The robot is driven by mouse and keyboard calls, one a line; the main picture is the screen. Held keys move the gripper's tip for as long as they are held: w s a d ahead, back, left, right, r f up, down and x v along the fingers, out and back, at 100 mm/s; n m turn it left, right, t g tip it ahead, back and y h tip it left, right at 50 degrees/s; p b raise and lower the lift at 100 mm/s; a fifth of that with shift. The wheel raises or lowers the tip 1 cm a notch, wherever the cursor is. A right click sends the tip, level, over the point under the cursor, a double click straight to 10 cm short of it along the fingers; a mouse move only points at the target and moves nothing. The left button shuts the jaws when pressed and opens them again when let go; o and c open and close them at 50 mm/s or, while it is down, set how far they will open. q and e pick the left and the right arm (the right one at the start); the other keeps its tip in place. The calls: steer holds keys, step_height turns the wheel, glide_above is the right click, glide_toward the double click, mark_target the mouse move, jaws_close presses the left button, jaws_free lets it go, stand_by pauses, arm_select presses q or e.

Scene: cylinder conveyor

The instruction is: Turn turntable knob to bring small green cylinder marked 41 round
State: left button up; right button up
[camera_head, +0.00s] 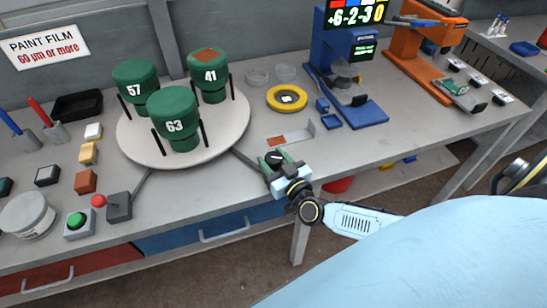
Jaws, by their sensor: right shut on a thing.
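The turntable (232,133) is a round pale disc on the bench at left centre. Three green cylinders stand upright on it between thin dark posts. The cylinder marked 41 (209,76) is at the back right, with a brown patch on top. The one marked 57 (135,82) is at the back left, and the one marked 63 (172,112) is at the front. A dark bar runs from the disc's front right to my right gripper (273,162). That gripper is shut at the bar's end, on what appears to be the knob, mostly hidden. My left gripper is out of view.
A control box with a red ball lever (119,207) and a green button box (78,224) stand front left. A yellow ring (287,98) and a small bracket (299,132) lie right of the disc. Blue (344,85) and orange (418,48) machines stand behind.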

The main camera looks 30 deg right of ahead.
steer(key=m+h+p, duration=0.1)
steer(key=h+p, duration=0.1)
steer(key=m+h+p, duration=0.1)
steer(key=h, duration=0.1)
steer(key=shift+a+r+m+g+p, duration=0.1)
steer(key=shift+r+m+g+p, duration=0.05)
steer(key=shift+m+g+p, duration=0.2)
steer(key=shift+m+g+h+p, duration=0.35)
steer(key=shift+m+h+p, duration=0.2)
steer(key=shift+m+h, duration=0.5)
steer(key=shift+f+m+g+h, duration=0.2)
steer(key=shift+m+g+h, duration=0.3)
steer(key=shift+h, duration=0.75)
steer(key=shift+m+g+h, duration=1)
steer(key=shift+m+h, duration=0.1)
steer(key=shift+h, duration=0.3)
steer(key=o, duration=1)
steer(key=shift+c, duration=0.2)
